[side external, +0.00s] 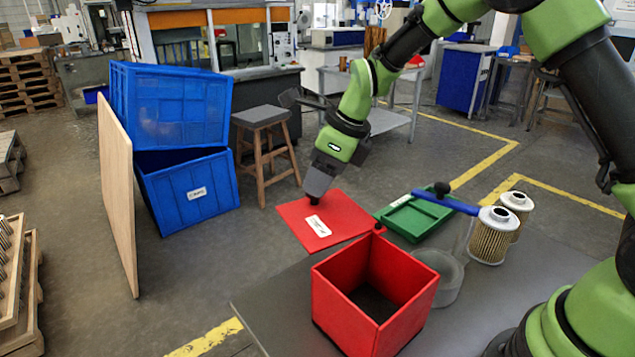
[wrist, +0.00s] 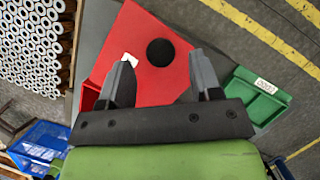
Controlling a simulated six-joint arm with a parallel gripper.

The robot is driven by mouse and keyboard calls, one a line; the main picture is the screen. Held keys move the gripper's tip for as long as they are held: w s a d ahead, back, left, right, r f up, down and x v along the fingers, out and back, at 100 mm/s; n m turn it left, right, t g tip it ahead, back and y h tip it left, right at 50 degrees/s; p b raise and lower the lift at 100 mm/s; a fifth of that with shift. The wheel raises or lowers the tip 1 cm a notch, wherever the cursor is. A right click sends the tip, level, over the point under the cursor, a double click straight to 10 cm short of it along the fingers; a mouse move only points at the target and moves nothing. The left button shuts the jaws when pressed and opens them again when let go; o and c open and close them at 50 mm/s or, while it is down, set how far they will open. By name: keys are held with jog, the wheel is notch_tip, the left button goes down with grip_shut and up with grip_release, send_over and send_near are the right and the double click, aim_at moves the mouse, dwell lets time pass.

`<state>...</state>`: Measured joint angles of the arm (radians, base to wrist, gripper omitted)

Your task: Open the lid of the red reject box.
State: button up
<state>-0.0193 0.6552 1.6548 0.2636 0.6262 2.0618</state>
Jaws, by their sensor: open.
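The red reject box (side external: 345,310) stands on the dark table in the side view, with its top open and its inside dark. A flat red lid (side external: 345,212) with a white label is off the opening, behind the box; whether it rests on anything there is unclear. In the wrist view the lid (wrist: 150,85) has a round black knob (wrist: 160,52). My gripper (side external: 315,196) is low over the lid's far left part. In the wrist view its open fingers (wrist: 163,72) stand to either side below the knob; contact cannot be told.
A green tray (side external: 412,222), with a blue bar across its far side, lies right of the lid. Filter cartridges (side external: 491,238) and a grey round container (side external: 448,285) stand near the box. Blue crates (side external: 190,190), a wooden board (side external: 117,195) and a stool (side external: 262,118) are beyond the table.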

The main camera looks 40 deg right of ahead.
aim_at(339, 208)
jog(key=v, duration=0.7)
jog(key=shift+r, duration=0.2)
jog(key=shift+s+d, duration=0.1)
jog(key=shift+s, duration=0.05)
jog(key=s+r+n+t, duration=0.2)
jog(key=s+r+n, duration=0.6)
jog(key=s+n, duration=0.35)
jog(key=s+n+t, duration=0.1)
jog(key=s+n, duration=1)
jog(key=n, duration=0.2)
jog(key=shift+f+t+h, duration=0.3)
